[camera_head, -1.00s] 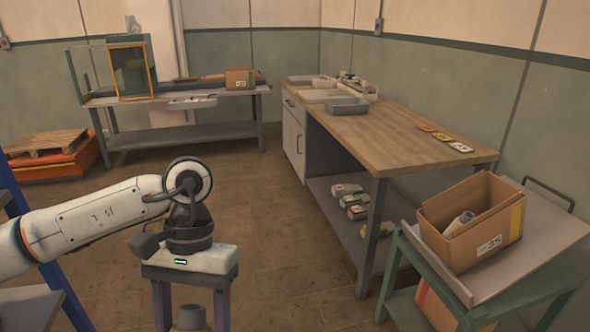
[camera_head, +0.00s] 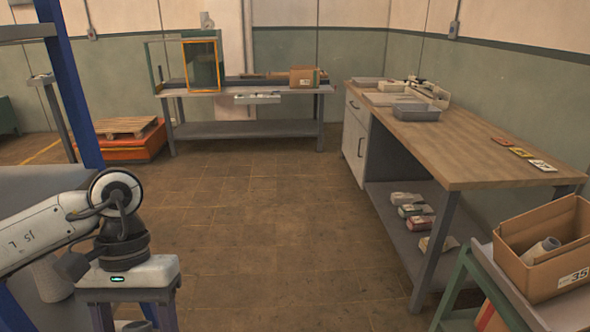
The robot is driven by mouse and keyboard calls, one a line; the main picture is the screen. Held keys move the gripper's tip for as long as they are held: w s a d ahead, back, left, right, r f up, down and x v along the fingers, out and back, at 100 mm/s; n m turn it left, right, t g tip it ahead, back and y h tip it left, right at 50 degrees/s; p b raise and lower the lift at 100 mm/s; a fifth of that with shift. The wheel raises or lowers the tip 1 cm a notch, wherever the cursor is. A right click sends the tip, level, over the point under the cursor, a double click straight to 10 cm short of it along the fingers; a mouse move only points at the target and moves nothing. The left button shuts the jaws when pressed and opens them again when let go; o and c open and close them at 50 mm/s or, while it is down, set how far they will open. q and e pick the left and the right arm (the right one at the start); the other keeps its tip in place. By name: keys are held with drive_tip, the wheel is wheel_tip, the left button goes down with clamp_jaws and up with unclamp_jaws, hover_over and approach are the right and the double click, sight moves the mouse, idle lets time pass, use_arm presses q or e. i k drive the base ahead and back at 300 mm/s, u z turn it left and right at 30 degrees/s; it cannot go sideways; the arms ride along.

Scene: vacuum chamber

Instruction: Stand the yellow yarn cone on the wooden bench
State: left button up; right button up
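The wooden bench (camera_head: 465,150) stands at the right, with a bare front stretch of top. My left gripper (camera_head: 133,314) points down at the lower left, far from the bench. Its fingers are spaced apart around the top of a dull beige, cone-like piece (camera_head: 131,325). The piece moves with the gripper, so it appears held; the bottom edge cuts off the rest. I see no clear yellow on it, so I cannot confirm it is the yellow yarn cone. My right gripper is not in view.
A grey tray (camera_head: 416,112) and flat trays sit at the bench's far end; small coloured cards (camera_head: 521,152) lie along its right edge. A cart with a cardboard box (camera_head: 545,275) stands at the near right. A blue-post rack (camera_head: 72,85) is at the left. The middle floor is clear.

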sight(471, 160)
drive_tip(key=z, duration=0.05)
drive_tip(key=i, duration=1.85)
drive_tip(key=z, duration=1.2)
drive_tip(key=i, duration=1.15)
drive_tip(key=z, duration=1.15)
